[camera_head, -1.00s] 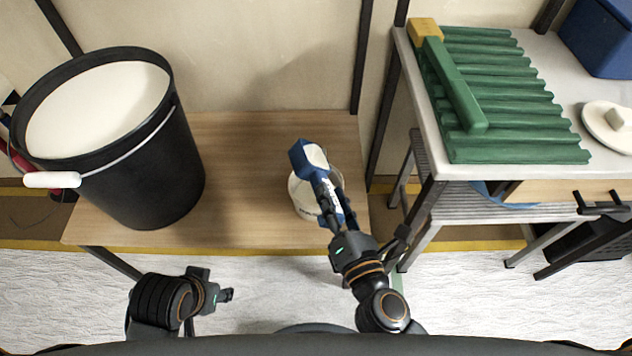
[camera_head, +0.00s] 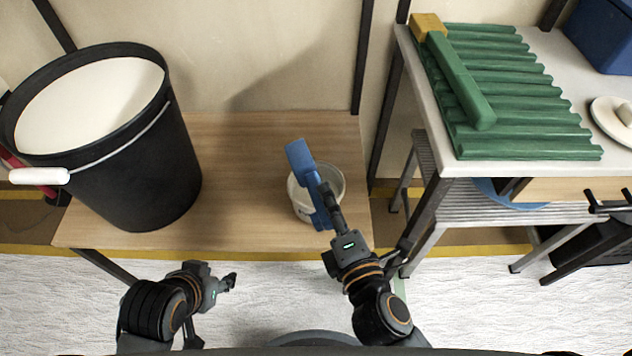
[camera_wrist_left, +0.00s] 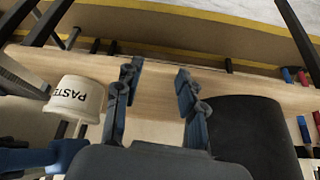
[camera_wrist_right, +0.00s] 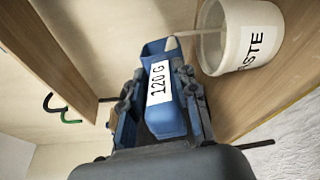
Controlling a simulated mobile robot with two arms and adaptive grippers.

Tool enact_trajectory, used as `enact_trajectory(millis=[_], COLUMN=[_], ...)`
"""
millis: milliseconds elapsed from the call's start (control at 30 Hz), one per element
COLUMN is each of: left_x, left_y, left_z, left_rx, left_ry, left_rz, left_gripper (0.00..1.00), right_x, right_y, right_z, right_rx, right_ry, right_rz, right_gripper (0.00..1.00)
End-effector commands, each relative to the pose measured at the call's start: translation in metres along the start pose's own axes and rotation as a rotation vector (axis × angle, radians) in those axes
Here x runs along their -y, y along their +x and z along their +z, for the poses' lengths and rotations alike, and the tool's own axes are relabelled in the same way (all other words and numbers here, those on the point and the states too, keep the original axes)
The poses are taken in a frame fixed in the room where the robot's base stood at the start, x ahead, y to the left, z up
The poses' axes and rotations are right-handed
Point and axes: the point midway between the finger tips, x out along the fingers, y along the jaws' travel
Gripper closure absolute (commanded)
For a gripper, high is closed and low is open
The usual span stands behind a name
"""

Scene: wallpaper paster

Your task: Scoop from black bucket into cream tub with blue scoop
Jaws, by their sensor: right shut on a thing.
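The blue scoop (camera_head: 300,158) is gripped by my right gripper (camera_head: 328,203) above the cream tub (camera_head: 300,203). The scoop is tilted over the tub. In the right wrist view the scoop (camera_wrist_right: 165,115) carries a "120 G" label, and a pale streak runs from its mouth into the tub (camera_wrist_right: 262,25). The tub's contents are mostly hidden in the head view. The black bucket (camera_head: 145,175), filled with pale paste (camera_head: 90,105), stands at the table's left. My left gripper (camera_head: 232,281) is open and empty in front of the table; its fingers are apart in the left wrist view (camera_wrist_left: 157,70).
The wooden table (camera_head: 240,150) is clear between bucket and tub. The bucket's white handle grip (camera_head: 39,176) hangs at its front left. A higher bench (camera_head: 520,168) with a green ridged board (camera_head: 520,105) stands at the right, beside my right arm.

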Motion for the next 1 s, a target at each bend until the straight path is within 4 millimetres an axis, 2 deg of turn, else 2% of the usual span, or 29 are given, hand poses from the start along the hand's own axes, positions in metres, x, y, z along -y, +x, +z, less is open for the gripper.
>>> enact_trajectory(millis=[133,567,667,833,1000], left_x=[-0.004,-0.006,-0.007,-0.008,-0.007], left_y=[0.004,0.006,0.006,0.005,0.004], left_z=[-0.014,-0.042,-0.049,-0.058,-0.053], left_rx=[-0.058,-0.193,-0.226,-0.268,-0.245], left_ry=[0.000,0.004,0.005,0.006,0.005], left_rz=[0.008,0.013,0.014,0.016,0.015], left_gripper=[0.60,0.60,0.60,0.60,0.60], right_x=[0.001,0.009,0.012,0.020,0.026], right_y=[0.000,0.001,0.002,0.003,0.004], right_z=[0.000,0.005,0.007,0.013,0.017], right_rx=[0.000,0.003,0.005,0.010,0.011], right_ry=[0.046,0.263,0.348,0.591,0.807], right_rz=[-0.002,-0.017,-0.023,-0.039,-0.053], right_gripper=[1.00,1.00,1.00,1.00,1.00])
